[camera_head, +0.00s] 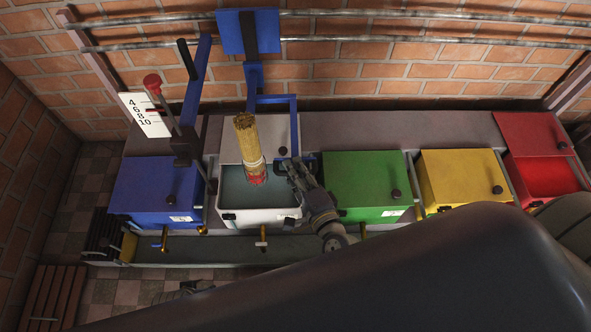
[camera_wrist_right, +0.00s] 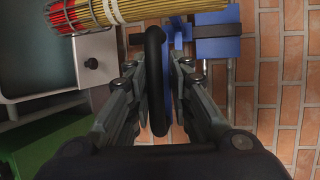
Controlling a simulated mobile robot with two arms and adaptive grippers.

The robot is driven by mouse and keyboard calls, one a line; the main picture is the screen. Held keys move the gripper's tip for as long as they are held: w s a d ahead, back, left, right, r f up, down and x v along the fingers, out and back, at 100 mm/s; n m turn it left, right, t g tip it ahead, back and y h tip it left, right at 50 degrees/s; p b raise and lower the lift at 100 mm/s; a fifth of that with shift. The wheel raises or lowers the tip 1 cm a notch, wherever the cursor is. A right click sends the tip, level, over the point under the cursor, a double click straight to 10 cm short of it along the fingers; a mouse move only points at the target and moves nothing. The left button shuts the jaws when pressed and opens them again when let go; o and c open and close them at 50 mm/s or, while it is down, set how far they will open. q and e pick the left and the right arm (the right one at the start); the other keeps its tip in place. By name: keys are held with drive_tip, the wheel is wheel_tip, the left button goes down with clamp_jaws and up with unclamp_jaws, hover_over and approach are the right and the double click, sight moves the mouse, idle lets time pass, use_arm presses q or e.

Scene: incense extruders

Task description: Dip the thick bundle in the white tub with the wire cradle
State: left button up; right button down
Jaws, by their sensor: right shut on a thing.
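The white tub (camera_head: 230,217) is open at the front and holds greyish liquid. The thick bundle (camera_head: 245,135) of tan sticks has a pale band and red lower ends. It stands nearly upright over the tub; I cannot tell whether its red ends touch the liquid. The blue cradle frame (camera_head: 293,113) comes down beside the bundle. My right gripper (camera_head: 297,171) is at the tub's right side. In the right wrist view it is shut on the cradle's black handle (camera_wrist_right: 154,75), with the bundle (camera_wrist_right: 130,10) beyond. A grey part resembling my left gripper (camera_head: 186,290) shows low down, mostly hidden.
Metal rails (camera_head: 400,38) run along the brick wall behind.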

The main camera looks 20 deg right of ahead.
drive_tip(key=shift+s+a+f, duration=0.1)
drive_tip(key=shift+a, duration=0.1)
drive_tip(key=c, duration=1.6)
unclamp_jaws()
drive_tip(key=shift+d, duration=0.1)
drive_tip(key=v, duration=1.2)
